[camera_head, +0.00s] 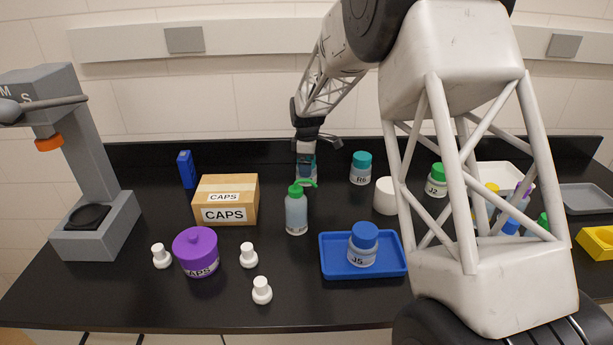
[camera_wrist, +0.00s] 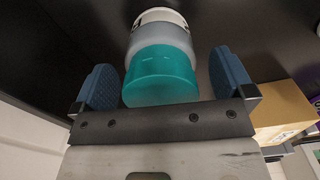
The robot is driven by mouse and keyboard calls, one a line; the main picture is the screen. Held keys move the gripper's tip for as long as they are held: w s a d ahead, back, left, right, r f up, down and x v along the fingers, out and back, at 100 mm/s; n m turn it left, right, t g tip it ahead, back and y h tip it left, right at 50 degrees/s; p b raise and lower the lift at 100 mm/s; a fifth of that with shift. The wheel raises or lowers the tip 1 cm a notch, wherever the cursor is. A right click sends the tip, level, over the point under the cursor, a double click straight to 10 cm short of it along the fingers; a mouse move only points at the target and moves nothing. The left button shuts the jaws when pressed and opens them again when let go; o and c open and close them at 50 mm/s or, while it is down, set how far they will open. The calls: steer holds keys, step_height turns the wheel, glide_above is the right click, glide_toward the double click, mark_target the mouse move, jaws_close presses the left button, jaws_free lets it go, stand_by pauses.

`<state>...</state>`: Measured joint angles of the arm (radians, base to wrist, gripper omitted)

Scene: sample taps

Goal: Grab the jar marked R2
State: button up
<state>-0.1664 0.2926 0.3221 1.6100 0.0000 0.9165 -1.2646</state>
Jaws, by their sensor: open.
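My gripper (camera_head: 306,160) is at the back of the table, pointing down over a teal-lidded jar (camera_head: 306,177). In the wrist view my gripper (camera_wrist: 161,62) is open, with one blue finger on each side of the teal lid (camera_wrist: 160,76). A gap shows between the lid and the right finger; the left finger is close to the lid. The jar has a grey body and a white end, and its label cannot be read. I cannot read R2 on any jar. Another teal-lidded jar (camera_head: 361,168), marked R6, stands to the right.
A green-capped bottle (camera_head: 297,212) stands in front of my gripper. A CAPS box (camera_head: 227,190) is to the left. A blue tray (camera_head: 332,268) holds a blue-lidded jar (camera_head: 362,244) marked J5. A green-lidded jar (camera_head: 436,182) marked J2 is right, partly near my arm.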

steer(key=shift+c, duration=0.2)
steer(key=c, duration=1.2)
steer(key=shift+r, duration=0.15)
steer(key=shift+r, duration=4.9)
